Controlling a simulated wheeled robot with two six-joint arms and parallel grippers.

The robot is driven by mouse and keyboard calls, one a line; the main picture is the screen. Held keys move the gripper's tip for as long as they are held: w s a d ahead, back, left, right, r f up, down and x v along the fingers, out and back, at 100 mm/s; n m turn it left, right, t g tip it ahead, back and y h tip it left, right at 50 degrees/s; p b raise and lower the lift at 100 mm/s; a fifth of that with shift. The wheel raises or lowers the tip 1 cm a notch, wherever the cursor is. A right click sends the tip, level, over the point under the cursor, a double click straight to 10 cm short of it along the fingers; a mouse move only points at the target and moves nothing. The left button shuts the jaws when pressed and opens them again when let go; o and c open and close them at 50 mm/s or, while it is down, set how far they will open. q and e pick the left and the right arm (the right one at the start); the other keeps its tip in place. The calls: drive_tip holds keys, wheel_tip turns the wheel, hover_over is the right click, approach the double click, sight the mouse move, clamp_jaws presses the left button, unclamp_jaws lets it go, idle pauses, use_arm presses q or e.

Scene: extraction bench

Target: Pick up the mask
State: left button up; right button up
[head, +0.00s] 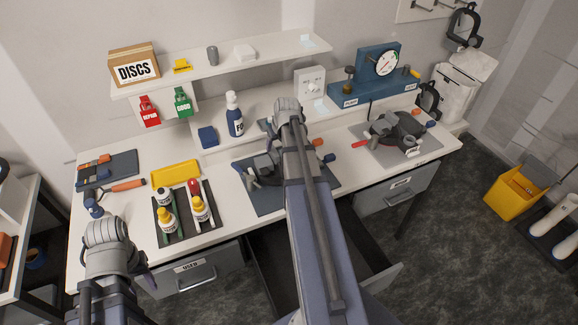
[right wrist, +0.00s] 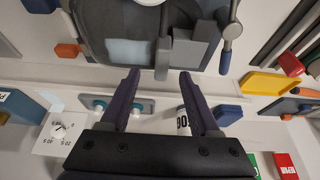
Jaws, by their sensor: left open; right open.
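I take the mask to be the dark grey body with a pale window (right wrist: 130,50) that fills the top of the right wrist view. In the head view the mask (head: 265,165) lies on the blue mat at bench centre, partly hidden by my right arm. A grey lever-like part crosses it. My right gripper (right wrist: 159,75) is open, its fingertips apart at the mask's near edge with nothing clearly held between them; contact cannot be told. My left gripper (head: 148,276) is low at the left, open, mostly hidden behind its own wrist.
A dark tray (head: 183,222) with several bottles stands left of the mat. A dark round device (head: 405,128) sits on a grey mat to the right. The gauge stand (head: 378,72) and shelf (head: 225,58) line the back. A drawer stands open below.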

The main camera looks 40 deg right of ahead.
sight(275, 152)
drive_tip(key=b+x, duration=0.2)
drive_tip(key=x, duration=0.1)
drive_tip(key=b+x, duration=0.1)
drive_tip(key=shift+a+f, duration=0.2)
drive_tip(key=shift+f, duration=0.1)
drive_tip(key=shift+r, duration=0.1)
clamp_jaws()
idle(1.0)
